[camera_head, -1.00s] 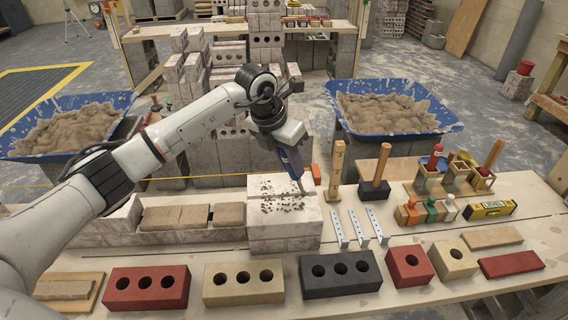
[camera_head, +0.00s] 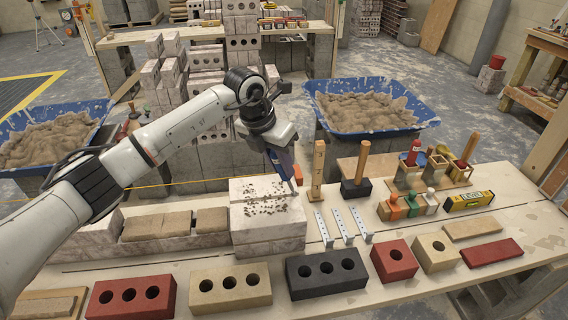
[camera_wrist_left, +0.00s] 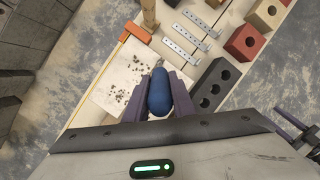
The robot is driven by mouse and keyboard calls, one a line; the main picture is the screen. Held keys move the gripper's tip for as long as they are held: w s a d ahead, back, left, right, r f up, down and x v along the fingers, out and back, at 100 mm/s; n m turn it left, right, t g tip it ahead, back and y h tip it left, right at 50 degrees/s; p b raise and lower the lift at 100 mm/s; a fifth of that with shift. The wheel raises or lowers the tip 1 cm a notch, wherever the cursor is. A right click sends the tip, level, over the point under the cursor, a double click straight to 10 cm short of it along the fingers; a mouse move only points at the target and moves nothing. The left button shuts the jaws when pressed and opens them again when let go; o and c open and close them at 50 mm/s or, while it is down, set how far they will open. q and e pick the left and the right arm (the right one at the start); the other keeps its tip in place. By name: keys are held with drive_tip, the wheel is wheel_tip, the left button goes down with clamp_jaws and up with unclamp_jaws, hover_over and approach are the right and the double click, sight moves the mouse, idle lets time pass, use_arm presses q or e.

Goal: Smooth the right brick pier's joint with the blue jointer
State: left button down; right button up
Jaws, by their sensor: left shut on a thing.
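My left gripper (camera_head: 282,158) is shut on the blue jointer, whose rounded dark blue handle (camera_wrist_left: 160,92) sits between the fingers in the wrist view. In the head view the jointer (camera_head: 288,168) tilts downward, its tip at the right part of the right brick pier's top. I cannot tell whether the tip touches. The right brick pier (camera_head: 268,232) is pale, with dark mortar crumbs scattered over its top. It also shows in the wrist view (camera_wrist_left: 112,98), partly hidden by my gripper.
A wooden post (camera_head: 318,172) and a black-headed mallet (camera_head: 356,187) stand right of the pier. Metal clips (camera_head: 340,226) lie beside it. Cored bricks (camera_head: 327,272) line the table's front. Blue mortar tubs (camera_head: 372,108) stand behind. Tan bricks (camera_head: 175,224) lie left of the pier.

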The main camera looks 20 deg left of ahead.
use_arm(q)
drive_tip(key=p+v, duration=0.1)
drive_tip(key=v, duration=0.1)
drive_tip(key=p+v, duration=0.1)
drive_tip(key=v, duration=0.1)
drive_tip(key=p+v, duration=0.2)
drive_tip(key=shift+w+a+r, duration=0.2)
drive_tip(key=shift+w+a, duration=0.05)
drive_tip(key=shift+a, duration=0.2)
drive_tip(key=shift+f, duration=0.1)
idle(0.8)
